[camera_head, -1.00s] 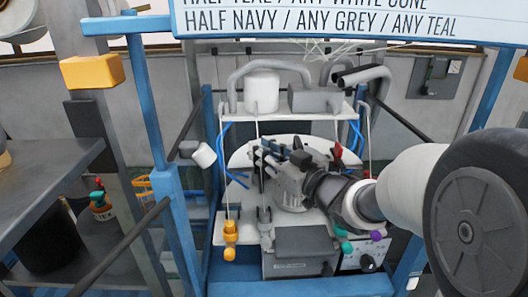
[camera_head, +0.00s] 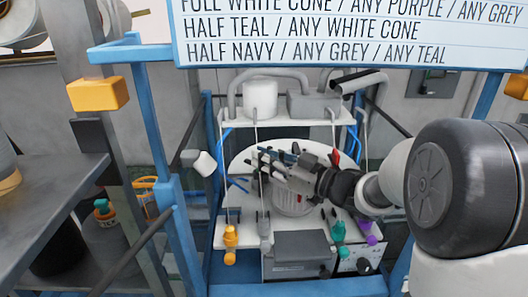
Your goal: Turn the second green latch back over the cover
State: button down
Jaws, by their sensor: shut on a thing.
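My gripper (camera_head: 262,164) reaches in from the right over the round white plate (camera_head: 240,161) of the knitting machine. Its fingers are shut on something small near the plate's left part. What they hold is too small and too covered to make out. No green latch can be told apart, and my gripper and wrist hide much of the middle of the machine. A ribbed pale cylinder (camera_head: 292,203) shows below my wrist. I cannot tell which part is the cover.
Teal (camera_head: 339,232), purple (camera_head: 366,227) and orange (camera_head: 230,237) pieces hang at the machine's front. A grey box (camera_head: 301,246) sits front centre. Blue frame posts (camera_head: 160,140) stand at the sides, a signboard (camera_head: 350,30) above. A grey shelf (camera_head: 40,195) is at left.

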jog(key=shift+r+g, duration=0.1)
jog(key=shift+g, duration=0.2)
jog(key=c, duration=1.7)
grip_release()
